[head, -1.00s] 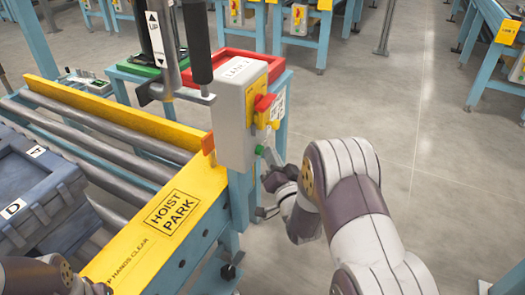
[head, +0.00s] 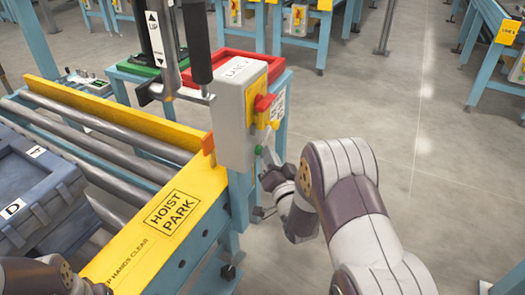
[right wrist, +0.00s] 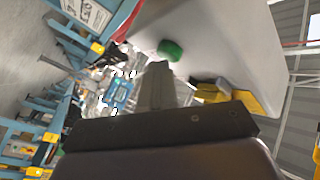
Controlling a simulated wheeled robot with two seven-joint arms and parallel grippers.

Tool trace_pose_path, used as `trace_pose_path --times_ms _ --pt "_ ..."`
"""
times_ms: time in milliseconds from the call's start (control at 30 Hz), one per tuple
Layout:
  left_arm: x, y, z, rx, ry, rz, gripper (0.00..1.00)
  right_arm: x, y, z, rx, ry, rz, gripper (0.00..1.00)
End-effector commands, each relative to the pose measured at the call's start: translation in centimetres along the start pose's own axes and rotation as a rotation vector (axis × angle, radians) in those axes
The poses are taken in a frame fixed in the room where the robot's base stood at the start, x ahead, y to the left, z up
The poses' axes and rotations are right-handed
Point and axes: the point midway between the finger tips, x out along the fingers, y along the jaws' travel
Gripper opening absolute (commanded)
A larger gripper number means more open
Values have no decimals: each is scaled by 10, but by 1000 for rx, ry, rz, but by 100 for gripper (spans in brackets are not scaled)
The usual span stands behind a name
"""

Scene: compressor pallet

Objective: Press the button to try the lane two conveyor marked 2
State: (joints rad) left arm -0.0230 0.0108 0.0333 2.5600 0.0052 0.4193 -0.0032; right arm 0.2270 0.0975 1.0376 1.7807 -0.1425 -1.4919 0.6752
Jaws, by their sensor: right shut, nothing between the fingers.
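The grey control box (head: 237,118) labelled as a lane box stands at the end of the roller conveyor. A green button (head: 258,149) sits low on its right-hand face, below a red switch on a yellow plate (head: 263,104). My right gripper (head: 266,157) is shut and empty, with its tips close beside the green button. In the right wrist view the shut fingers (right wrist: 158,85) point toward the green button (right wrist: 170,49), which shows just past their tips. I cannot tell whether they touch it. Of my left arm only a link shows at the lower left; its gripper is out of view.
The yellow rail (head: 168,212) marked HOIST PARK runs in front of the box. A blue crate (head: 40,195) rests on the rollers at left. The floor to the right is open.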

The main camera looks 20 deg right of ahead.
Motion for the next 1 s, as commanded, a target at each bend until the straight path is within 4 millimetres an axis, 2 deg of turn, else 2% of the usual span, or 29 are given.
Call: trace_pose_path --times_ms 300,667,1000 --pt "-2 0 0 0 0 0 43 -11 8 -8 0 0 -1 0" --pt "-3 0 0 0 0 0 43 -14 10 -11 0 0 2 0" --pt "-7 0 -1 0 0 0 43 -38 27 -28 0 1 1 0"
